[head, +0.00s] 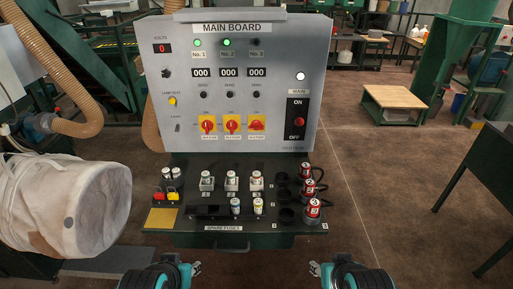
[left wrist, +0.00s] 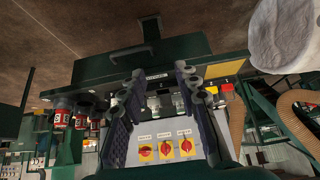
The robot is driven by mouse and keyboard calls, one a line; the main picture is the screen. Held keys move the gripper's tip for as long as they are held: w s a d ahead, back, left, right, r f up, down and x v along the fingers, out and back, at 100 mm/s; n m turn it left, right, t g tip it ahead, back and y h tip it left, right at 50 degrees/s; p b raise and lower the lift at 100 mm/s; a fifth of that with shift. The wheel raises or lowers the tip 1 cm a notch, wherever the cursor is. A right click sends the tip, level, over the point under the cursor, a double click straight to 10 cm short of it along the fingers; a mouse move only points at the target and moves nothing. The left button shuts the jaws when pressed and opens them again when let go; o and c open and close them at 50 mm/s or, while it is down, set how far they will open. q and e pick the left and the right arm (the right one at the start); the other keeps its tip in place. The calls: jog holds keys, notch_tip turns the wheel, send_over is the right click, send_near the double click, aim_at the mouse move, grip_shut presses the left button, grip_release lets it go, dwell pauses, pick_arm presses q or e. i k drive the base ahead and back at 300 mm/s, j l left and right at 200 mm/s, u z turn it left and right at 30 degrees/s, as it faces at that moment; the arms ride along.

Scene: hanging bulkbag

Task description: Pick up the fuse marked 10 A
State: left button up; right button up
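Several small white cylindrical fuses stand on the dark shelf below the main board. Two (head: 235,205) (head: 258,206) with coloured bands are at the spare fuses row. Three (head: 207,179) (head: 232,179) (head: 256,179) sit in white holders behind that row, and a pair (head: 172,173) stands at the shelf's left. Their ratings are too small to read, so I cannot tell which is 10 A. My left gripper (left wrist: 162,108) is open and empty in the left wrist view. My right gripper (head: 317,268) shows only partly at the head view's bottom edge, apart from the shelf.
The main board (head: 270,125) with three red-yellow switches rises behind the shelf. Red numbered cylinders (head: 312,209) stand on the shelf's right, beside black empty sockets (head: 285,214). Red and yellow padlocks (head: 166,196) are at the left. A white bulk bag (head: 65,210) hangs at far left.

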aim_at(255, 174)
jog(key=i, duration=1.15)
